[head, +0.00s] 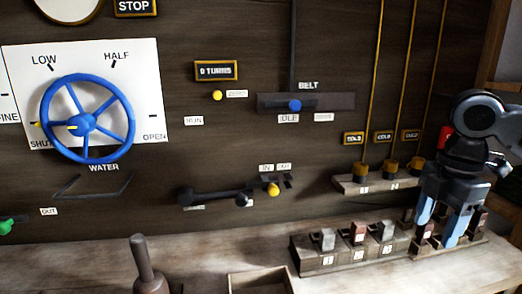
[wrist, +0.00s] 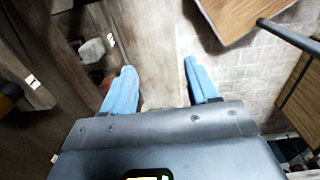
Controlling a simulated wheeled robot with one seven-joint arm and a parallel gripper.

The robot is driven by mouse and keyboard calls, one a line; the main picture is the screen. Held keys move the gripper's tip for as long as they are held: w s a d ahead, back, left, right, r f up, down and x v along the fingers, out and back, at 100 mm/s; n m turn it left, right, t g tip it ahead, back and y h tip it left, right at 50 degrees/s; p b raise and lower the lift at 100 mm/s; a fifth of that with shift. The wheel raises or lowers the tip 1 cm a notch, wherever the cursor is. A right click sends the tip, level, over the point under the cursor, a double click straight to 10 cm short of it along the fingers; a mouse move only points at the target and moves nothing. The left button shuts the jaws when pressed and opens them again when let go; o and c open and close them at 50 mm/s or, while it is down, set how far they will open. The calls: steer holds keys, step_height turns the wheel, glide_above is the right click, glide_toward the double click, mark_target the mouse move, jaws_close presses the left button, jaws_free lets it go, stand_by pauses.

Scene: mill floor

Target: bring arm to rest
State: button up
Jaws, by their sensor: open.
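My gripper (head: 438,222) is at the right of the head view, pointing down above the right end of a wooden rack on the bench. Its two blue fingers stand apart with nothing between them. In the wrist view the gripper (wrist: 159,70) also shows spread and empty, with wood and pale floor beyond it. Whether the fingers touch the rack cannot be told. The arm hides part of the rack's right end.
The rack (head: 318,262) holds several small numbered blocks. Weights on cords hang by a shelf (head: 352,186) on the wall. A blue wheel (head: 87,122), a blue-knobbed belt lever (head: 295,105) and a wooden-handled tool (head: 146,262) are at left and middle. Bare bench (head: 90,265) lies left.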

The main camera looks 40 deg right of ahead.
steer(key=w+a+r+t+y, duration=0.2)
steer(key=w+a+t, duration=0.3)
steer(key=w, duration=0.4)
steer(key=w+a+r+t+y, duration=0.1)
steer(key=w+a+t, duration=0.1)
steer(key=w+a, duration=0.6)
steer(key=w+a+r+m+t+y, duration=0.25)
steer(key=w+a+m+t, duration=0.2)
steer(key=a, duration=0.35)
steer(key=w+a+r+m+t+y, duration=0.1)
steer(key=w+a+r+m+t, duration=0.2)
steer(key=w+a+r+t, duration=0.25)
steer(key=s+a+f+m+h, duration=0.45)
steer(key=s+f, duration=0.25)
steer(key=f, duration=0.2)
steer(key=s+a+f+m+h, duration=0.3)
steer(key=s+a+f+m, duration=0.15)
steer(key=s+f, duration=0.35)
steer(key=s+d+f+n+g, duration=0.1)
steer(key=s+f+n, duration=0.1)
steer(key=s, duration=0.9)
steer(key=s+d+f+n+g+y, duration=0.1)
steer(key=s+d+f+n, duration=0.1)
steer(key=s, duration=0.9)
steer(key=shift+s+d+f+n+g, duration=0.15)
steer(key=shift+d+f+n+g, duration=0.2)
steer(key=shift+f, duration=0.4)
